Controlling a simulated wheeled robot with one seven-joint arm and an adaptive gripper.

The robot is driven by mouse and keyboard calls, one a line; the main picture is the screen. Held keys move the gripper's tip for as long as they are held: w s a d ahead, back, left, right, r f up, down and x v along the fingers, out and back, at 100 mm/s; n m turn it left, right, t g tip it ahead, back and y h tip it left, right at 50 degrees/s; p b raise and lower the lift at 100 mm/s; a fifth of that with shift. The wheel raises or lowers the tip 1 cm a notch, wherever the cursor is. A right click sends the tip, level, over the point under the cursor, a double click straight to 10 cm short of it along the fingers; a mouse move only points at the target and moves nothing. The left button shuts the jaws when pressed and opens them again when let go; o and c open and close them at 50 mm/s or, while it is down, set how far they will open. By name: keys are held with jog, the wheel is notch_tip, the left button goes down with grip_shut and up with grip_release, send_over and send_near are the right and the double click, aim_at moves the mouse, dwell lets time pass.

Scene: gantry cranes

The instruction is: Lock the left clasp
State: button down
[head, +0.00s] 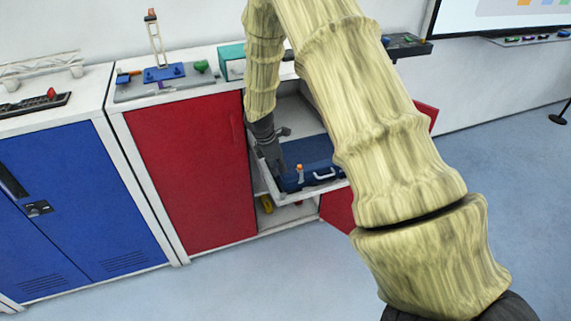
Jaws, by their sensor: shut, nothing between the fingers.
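A dark blue case (308,180) with a pale handle (324,174) on its front lies in a pulled-out drawer (300,192) of the red cabinet. A small orange and white piece (299,172) stands up at the case's front edge, left of the handle. It looks like the left clasp, but it is too small to tell its state. My gripper (279,168) is shut and empty, pointing down at the left end of the case, just left of the orange piece. I cannot tell whether it touches the case. My arm hides the area to the right of the handle.
The red cabinet (190,170) stands left of the drawer, with an opened red door (338,208) to the right. A blue cabinet (75,200) is farther left. The countertop holds a blue stand (164,73) and a teal box (231,62). The floor in front is clear.

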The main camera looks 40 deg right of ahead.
jog(key=b+v, duration=0.2)
jog(key=v, duration=0.8)
jog(key=shift+d, duration=0.15)
